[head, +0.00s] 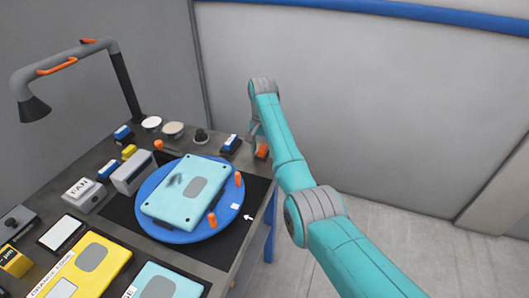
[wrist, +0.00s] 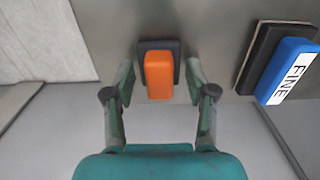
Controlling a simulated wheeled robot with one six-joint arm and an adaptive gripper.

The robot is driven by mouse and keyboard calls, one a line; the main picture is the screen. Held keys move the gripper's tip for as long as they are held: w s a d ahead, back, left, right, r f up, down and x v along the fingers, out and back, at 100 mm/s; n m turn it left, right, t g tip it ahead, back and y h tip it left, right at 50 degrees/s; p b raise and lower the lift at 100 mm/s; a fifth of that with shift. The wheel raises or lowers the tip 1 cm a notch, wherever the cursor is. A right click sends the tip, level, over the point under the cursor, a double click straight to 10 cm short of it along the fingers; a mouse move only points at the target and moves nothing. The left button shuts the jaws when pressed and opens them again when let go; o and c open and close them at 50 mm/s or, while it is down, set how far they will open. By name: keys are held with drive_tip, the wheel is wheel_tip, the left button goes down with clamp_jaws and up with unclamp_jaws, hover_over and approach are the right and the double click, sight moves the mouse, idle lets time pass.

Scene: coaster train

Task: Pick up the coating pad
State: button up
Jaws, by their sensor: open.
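An orange block on a dark, flat base, which I take to be the coating pad (wrist: 158,74), sits on the grey worktop near its edge. In the head view its orange top (head: 262,152) shows beside my arm at the table's back right corner. My gripper (wrist: 161,82) is open, with one finger on each side of the pad in the wrist view. I see a gap between each finger and the pad. How high the fingertips are above the worktop is hard to tell. In the head view my arm hides most of the gripper.
A blue block labelled FINE (wrist: 290,72) on a dark base lies right of the pad in the wrist view. A blue turntable (head: 160,232) carries a light blue panel (head: 170,205) with orange pegs around it. A lamp (head: 35,108) arches over the table's left side.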

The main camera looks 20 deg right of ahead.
sight(263, 147)
clamp_jaws()
wheel_tip(263, 147, up, 10)
drive_tip(key=shift+r, duration=0.1)
drive_tip(key=c, duration=0.7)
unclamp_jaws()
clamp_jaws()
